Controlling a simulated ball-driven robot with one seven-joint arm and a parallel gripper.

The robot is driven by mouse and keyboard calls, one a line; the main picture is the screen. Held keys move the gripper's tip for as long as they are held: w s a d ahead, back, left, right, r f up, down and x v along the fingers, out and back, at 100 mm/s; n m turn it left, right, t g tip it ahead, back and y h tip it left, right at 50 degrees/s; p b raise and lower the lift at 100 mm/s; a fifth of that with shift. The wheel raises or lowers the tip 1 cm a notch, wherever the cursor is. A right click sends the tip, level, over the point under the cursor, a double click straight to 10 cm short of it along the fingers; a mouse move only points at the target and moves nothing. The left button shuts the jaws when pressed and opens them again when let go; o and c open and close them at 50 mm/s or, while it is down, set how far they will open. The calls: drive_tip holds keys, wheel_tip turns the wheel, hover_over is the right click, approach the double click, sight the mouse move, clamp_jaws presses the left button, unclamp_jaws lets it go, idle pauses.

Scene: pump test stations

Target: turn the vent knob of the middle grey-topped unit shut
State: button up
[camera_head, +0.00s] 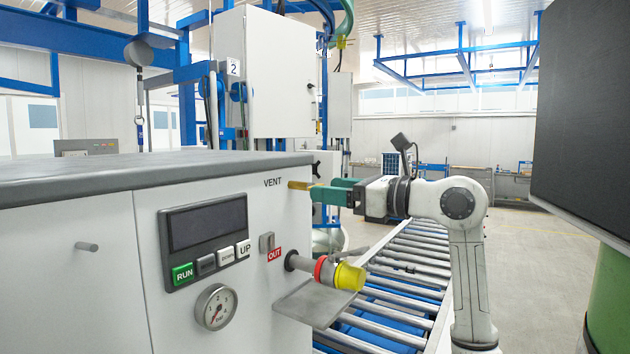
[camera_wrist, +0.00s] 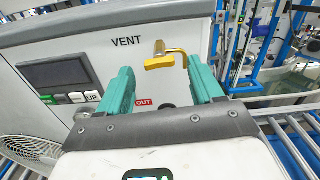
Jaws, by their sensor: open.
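The grey-topped unit (camera_head: 95,255) fills the left of the head view, with a white front and the word VENT near its upper right. The yellow vent knob (camera_wrist: 160,63) sits below and right of that label in the wrist view, its bar roughly level beside a bent brass pipe. In the head view the brass fitting (camera_head: 300,185) sticks out toward my gripper (camera_head: 322,191). My gripper is open, its two teal fingers pointing at the knob. In the wrist view the knob lies between the fingers (camera_wrist: 162,78), with gaps on both sides. Whether the fingertips reach past it is unclear.
Below the knob, an outlet pipe with a yellow cap (camera_head: 347,277) juts out above a grey shelf (camera_head: 312,300). A roller conveyor (camera_head: 400,262) runs alongside. A dark panel (camera_head: 585,120) stands close on the right. Open floor lies behind the arm.

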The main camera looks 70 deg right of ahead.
drive_tip(key=shift+p+x, duration=0.5)
drive_tip(key=shift+x, duration=1.55)
